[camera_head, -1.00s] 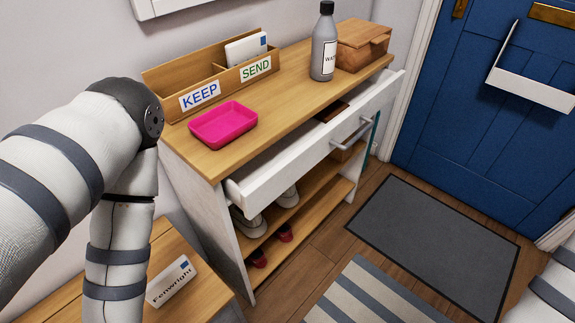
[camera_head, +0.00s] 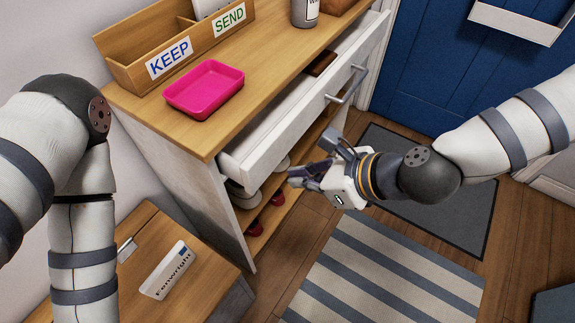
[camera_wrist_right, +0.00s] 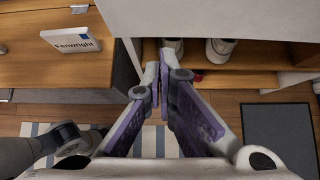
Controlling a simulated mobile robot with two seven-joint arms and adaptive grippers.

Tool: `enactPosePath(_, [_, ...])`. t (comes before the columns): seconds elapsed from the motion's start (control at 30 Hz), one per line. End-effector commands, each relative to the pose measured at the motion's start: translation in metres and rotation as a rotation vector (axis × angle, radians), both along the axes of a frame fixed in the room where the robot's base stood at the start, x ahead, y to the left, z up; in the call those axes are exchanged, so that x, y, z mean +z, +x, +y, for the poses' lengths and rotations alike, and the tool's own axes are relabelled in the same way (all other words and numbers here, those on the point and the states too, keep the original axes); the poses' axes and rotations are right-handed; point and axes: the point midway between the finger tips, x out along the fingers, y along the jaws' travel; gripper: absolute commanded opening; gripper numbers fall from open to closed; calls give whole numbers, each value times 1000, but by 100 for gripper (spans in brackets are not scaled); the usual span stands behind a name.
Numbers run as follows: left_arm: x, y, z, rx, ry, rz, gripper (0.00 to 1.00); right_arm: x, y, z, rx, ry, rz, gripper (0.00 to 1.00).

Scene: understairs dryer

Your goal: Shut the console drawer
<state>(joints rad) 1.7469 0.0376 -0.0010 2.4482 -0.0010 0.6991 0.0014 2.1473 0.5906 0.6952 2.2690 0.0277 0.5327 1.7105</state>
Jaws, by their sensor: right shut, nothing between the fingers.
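The white console drawer (camera_head: 290,118) stands pulled out from under the wooden console top (camera_head: 210,115), with a gap showing its inside. Its metal bar handle (camera_head: 347,85) is on the front. My right gripper (camera_head: 292,176) is shut and empty, in front of the drawer and lower than its front edge, pointing toward the console. I cannot tell whether it touches the drawer. In the right wrist view the purple-padded fingers (camera_wrist_right: 165,68) are together, below a white panel (camera_wrist_right: 215,18) that looks like the drawer. My left arm shows, but its gripper is out of view.
A pink tray (camera_head: 204,88), a KEEP/SEND organiser (camera_head: 125,70) and a grey bottle (camera_head: 304,12) stand on the console. Shoes (camera_head: 243,194) sit on shelves below. A lower wooden surface (camera_head: 200,295) holds a Fenwright card (camera_head: 168,270). A striped rug (camera_head: 385,270) lies on open floor.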

Motion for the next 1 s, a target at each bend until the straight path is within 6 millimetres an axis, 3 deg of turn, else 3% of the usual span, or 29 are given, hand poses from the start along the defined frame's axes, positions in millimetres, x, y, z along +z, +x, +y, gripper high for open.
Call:
enactPosePath(0.2, [3,3,0,0,0,-10,49,6,16,22,1,0,-10,0])
enactPosePath(0.67, [2,3,0,0,0,-8,49,5,22,29,1,-1,-11,0])
enactPosePath(1.0, [-2,-2,0,0,0,5,49,4,57,83,2,-2,-8,0])
